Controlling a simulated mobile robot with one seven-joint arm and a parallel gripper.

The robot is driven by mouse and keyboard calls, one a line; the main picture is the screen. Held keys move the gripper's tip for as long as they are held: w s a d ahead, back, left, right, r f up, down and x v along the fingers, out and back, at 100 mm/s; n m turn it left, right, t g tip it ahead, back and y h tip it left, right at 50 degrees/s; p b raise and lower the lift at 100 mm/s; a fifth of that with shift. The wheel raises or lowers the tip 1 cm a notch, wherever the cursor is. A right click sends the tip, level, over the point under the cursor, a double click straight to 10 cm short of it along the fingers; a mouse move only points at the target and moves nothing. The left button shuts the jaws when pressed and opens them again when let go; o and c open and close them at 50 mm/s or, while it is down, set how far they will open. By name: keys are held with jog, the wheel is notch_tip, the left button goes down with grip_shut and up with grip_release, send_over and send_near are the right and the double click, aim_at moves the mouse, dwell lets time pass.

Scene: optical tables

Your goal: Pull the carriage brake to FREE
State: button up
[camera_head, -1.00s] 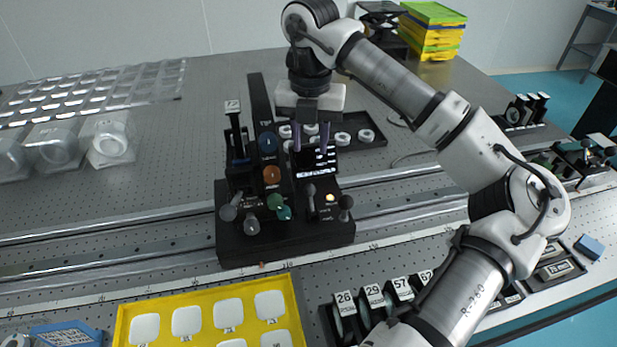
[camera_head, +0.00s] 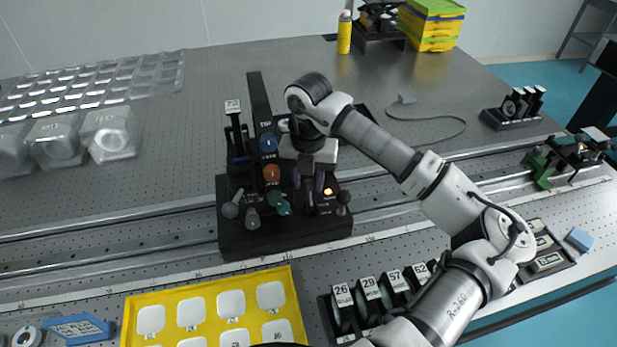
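The black carriage (camera_head: 285,238) sits across the rail and carries several knobs and levers. Toward its right side a small lever (camera_head: 309,200) stands beside a lit orange lamp (camera_head: 328,191); its label is too small to read, so I cannot confirm it is the brake. My gripper (camera_head: 309,187) points down over this lever. Its purple fingers are apart, one on each side of the lever's upper part, which is partly hidden. I cannot tell whether either finger touches it. A second, grey-knobbed lever (camera_head: 343,198) stands just to the right.
Blue (camera_head: 268,143), orange (camera_head: 271,173) and teal (camera_head: 284,208) knobs stand left of my gripper, with grey-knobbed levers (camera_head: 230,210) further left. A yellow tray (camera_head: 120,318) and numbered black holders (camera_head: 370,300) lie in front. The table behind at right is mostly clear.

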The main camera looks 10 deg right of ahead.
aim_at(311, 199)
jog(key=c, duration=0.7)
jog(key=shift+s+f+b, duration=0.15)
jog(key=shift+b, duration=0.7)
jog(key=s+t+b, duration=0.1)
jog(key=b, duration=0.3)
jog(key=shift+f+t, duration=0.15)
jog(key=shift+t, duration=0.25)
jog(key=s+t+b, duration=0.1)
jog(key=t+b, duration=0.1)
jog(key=b, duration=0.6)
jog(key=s+t+b, duration=0.2)
jog(key=t+b, duration=0.1)
jog(key=b, duration=0.5)
jog(key=shift+f, duration=0.1)
jog(key=t+b, duration=0.1)
jog(key=b, duration=0.2)
jog(key=s+t+b, duration=0.1)
jog(key=b, duration=0.3)
jog(key=s+t+b, duration=0.1)
jog(key=t+b, duration=0.1)
jog(key=b, duration=0.2)
jog(key=shift+s+f, duration=0.2)
jog(key=shift+f, duration=0.05)
jog(key=t+b, duration=0.1)
jog(key=b, duration=0.1)
jog(key=shift+s+b, duration=0.2)
jog(key=shift+b, duration=0.1)
jog(key=shift+r, duration=0.15)
